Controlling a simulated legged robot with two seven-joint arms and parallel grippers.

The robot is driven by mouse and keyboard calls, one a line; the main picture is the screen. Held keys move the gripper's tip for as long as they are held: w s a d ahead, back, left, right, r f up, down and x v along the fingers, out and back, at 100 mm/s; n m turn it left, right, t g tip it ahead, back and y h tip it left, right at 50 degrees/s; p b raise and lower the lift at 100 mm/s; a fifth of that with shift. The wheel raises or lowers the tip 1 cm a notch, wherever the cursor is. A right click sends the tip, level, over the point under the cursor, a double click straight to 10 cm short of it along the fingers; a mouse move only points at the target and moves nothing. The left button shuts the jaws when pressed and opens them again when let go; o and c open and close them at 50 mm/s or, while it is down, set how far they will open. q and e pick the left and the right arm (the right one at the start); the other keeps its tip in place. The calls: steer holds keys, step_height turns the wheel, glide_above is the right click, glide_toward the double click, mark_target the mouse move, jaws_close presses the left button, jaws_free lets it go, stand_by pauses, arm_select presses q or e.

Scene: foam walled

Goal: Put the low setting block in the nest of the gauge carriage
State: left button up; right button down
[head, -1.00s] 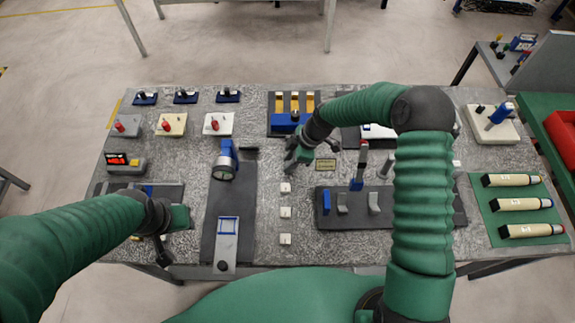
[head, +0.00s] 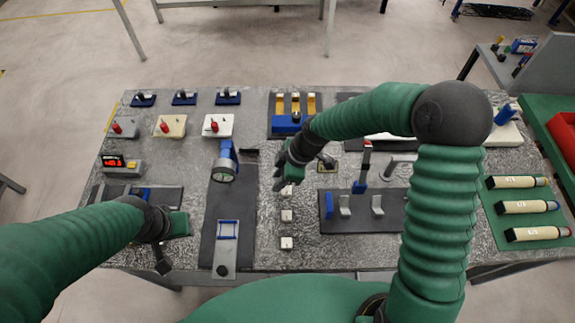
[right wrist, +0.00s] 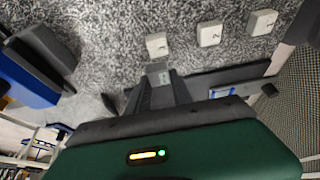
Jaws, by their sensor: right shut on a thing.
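My right gripper (head: 280,184) is shut on a small light-grey block (right wrist: 158,68), which I take to be the low setting block. The right wrist view shows it between the fingertips; in the head view I cannot make it out. White numbered blocks stand in a row beside it: the nearest (head: 288,190), a middle one (head: 286,216) and a front one (head: 286,243). The gauge carriage (head: 226,255), grey with a blue-edged nest (head: 228,229), lies left of the row, below the dial gauge (head: 223,173). My left gripper (head: 161,262) hangs at the front left; its jaws are unclear.
A blue fixture with yellow slots (head: 287,126) is behind. Grey, cream and white boxes with red knobs (head: 214,126) stand at back left.

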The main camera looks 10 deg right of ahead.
steer(key=s+a, duration=0.1)
steer(key=s, duration=0.1)
steer(key=s+a, duration=0.3)
steer(key=s, duration=0.1)
steer(key=shift+s+a+r+b, duration=0.3)
steer(key=shift+a+r+b, duration=0.05)
steer(key=shift+r+b, duration=0.05)
steer(key=w+d+r+m+t+h, duration=0.1)
steer(key=w+d+r+m+h, duration=0.1)
steer(key=d+m, duration=0.6)
steer(key=w+d+r+m+t+h, duration=0.2)
steer(key=w+d+r+m, duration=0.1)
steer(key=d+m, duration=0.4)
steer(key=shift+w+d+r+m+t+h, duration=0.35)
steer(key=shift+d+r, duration=0.35)
steer(key=shift+d, duration=0.45)
